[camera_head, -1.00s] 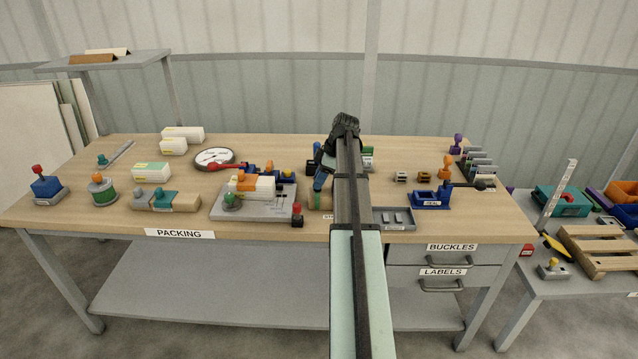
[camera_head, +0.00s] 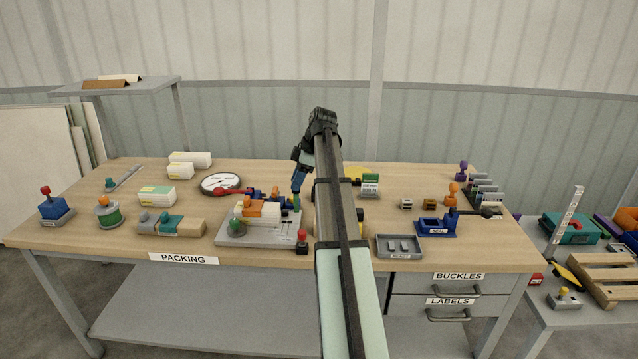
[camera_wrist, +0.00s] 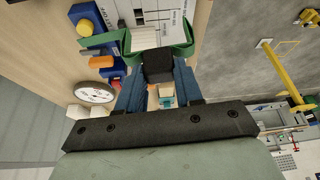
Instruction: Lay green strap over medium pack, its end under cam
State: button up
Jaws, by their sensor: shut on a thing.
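My gripper (camera_head: 296,191) is above the right side of the grey strapping fixture (camera_head: 258,239). The green strap (camera_head: 298,203) hangs just below its fingers. In the wrist view the fingers (camera_wrist: 158,82) are shut around a dark block at the strap's end. That white pack (camera_head: 262,218), which I take for the medium pack, sits on the fixture with an orange piece (camera_head: 262,208) on top. Blue blocks with orange and yellow knobs stand behind it; I cannot tell which part is the cam.
Loose white packs (camera_head: 156,196) lie to the left. A red-knobbed block (camera_head: 302,243) stands at the fixture's front right corner. A grey tray (camera_head: 399,246) and a blue seal stand (camera_head: 436,226) are to the right.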

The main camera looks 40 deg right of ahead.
jog(key=w+a+r, duration=0.2)
jog(key=w+a, duration=0.2)
jog(key=w, duration=0.2)
jog(key=w+a+r+m, duration=0.1)
jog(key=w+a+r, duration=0.1)
jog(key=w, duration=0.4)
jog(key=shift+a+r, duration=0.25)
jog(key=shift+a, duration=0.65)
jog(key=shift+w, duration=0.1)
jog(key=shift+f, duration=2.9)
jog(key=shift+f, duration=3.15)
jog(key=o, duration=1.1)
jog(key=shift+o, duration=0.2)
